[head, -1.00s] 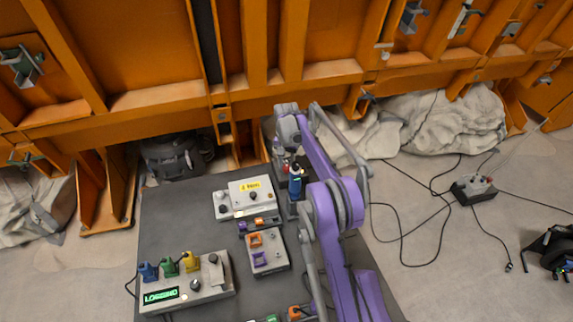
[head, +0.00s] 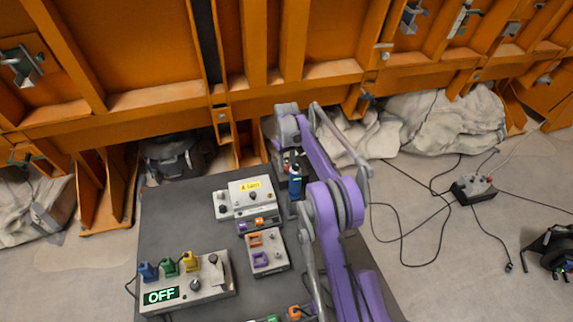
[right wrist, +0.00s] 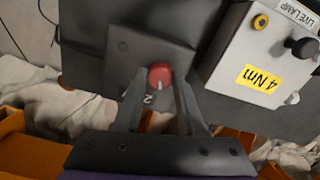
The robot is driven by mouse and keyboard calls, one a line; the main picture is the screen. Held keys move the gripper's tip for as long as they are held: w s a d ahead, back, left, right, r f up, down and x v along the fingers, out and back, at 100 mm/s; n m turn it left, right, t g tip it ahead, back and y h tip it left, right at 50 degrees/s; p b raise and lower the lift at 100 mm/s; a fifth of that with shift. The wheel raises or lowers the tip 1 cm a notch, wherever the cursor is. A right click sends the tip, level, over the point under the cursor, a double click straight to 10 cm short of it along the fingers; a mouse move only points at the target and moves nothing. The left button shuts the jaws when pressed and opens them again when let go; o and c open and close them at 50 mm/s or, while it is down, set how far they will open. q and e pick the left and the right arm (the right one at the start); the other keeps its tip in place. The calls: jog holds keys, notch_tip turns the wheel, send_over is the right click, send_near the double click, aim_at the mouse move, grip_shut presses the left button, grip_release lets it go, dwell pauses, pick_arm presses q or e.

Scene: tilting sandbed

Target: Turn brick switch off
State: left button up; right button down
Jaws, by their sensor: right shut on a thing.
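In the right wrist view a round red knob (right wrist: 159,74) with a pale pointer mark sits on a dark grey box (right wrist: 122,48). My right gripper (right wrist: 160,98) is shut on this knob, one finger on each side. In the head view my right arm reaches to the back right of the table, and its fingers and the knob are mostly hidden. A logger box (head: 214,282) at the front left has a green display (head: 161,296) reading OFF. My left gripper is not in view.
A white box (head: 239,190) with a yellow label stands left of my right arm; its 4 Nm label (right wrist: 261,78) shows in the right wrist view. A blue-topped item (head: 295,184) stands close to the arm. The dark table (head: 180,220) is bare at left.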

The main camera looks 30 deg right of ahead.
aim_at(286, 167)
jog(key=shift+n, duration=0.8)
jog(key=c, duration=0.5)
grip_release()
notch_tip(286, 167, up, 11)
jog(key=shift+p, duration=0.45)
